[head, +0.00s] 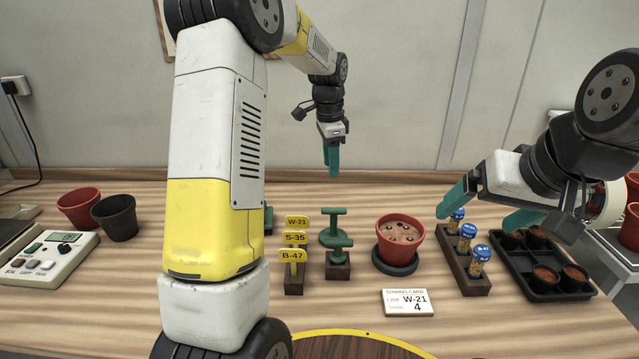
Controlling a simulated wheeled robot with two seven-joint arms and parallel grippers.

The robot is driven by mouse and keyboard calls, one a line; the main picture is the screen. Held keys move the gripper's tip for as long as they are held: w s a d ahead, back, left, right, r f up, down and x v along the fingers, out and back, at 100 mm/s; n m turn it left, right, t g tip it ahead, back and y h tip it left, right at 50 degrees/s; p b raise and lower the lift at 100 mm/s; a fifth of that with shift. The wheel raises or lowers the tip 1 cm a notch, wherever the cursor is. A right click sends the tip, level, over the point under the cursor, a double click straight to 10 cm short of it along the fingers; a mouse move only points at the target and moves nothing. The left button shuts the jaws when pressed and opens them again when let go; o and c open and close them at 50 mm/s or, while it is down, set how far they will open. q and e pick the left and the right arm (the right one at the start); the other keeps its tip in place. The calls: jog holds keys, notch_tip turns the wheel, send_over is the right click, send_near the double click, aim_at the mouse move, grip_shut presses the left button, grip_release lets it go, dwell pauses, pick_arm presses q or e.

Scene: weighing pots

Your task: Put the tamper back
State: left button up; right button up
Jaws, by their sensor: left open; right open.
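A green T-handled tool with a wide round foot, which looks like the tamper (334,236), stands upright on the table left of the red pot. The red pot (401,236) holds soil with several dark spots and stands on a dark saucer (395,267). My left gripper (332,165) is open and empty, pointing down above and behind the tools. My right gripper (474,217) is open above the seed tube rack, holding nothing visible.
Yellow tags (293,255) stand left of the tools, and a sowing card (408,302) lies in front. The tube rack (472,283) and black pot tray (525,283) are right. A scale (45,258) and empty pots (116,218) are left. My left arm hides part of the table.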

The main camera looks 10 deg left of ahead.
pick_arm(q)
jog(key=s+r+n+t, duration=0.1)
jog(key=s+r+n, duration=0.25)
jog(key=s, duration=0.35)
jog(key=s+r+n+t+h, duration=0.15)
jog(key=s+r, duration=0.25)
jog(key=s, duration=0.4)
jog(key=s+r+n+t, duration=0.1)
jog(key=s+r+n, duration=0.25)
jog(key=s, duration=0.35)
jog(key=s+f+n+t, duration=0.1)
jog(key=s+n, duration=0.3)
jog(key=s, duration=0.4)
jog(key=shift+s+f, duration=0.2)
jog(key=shift+s, duration=0.15)
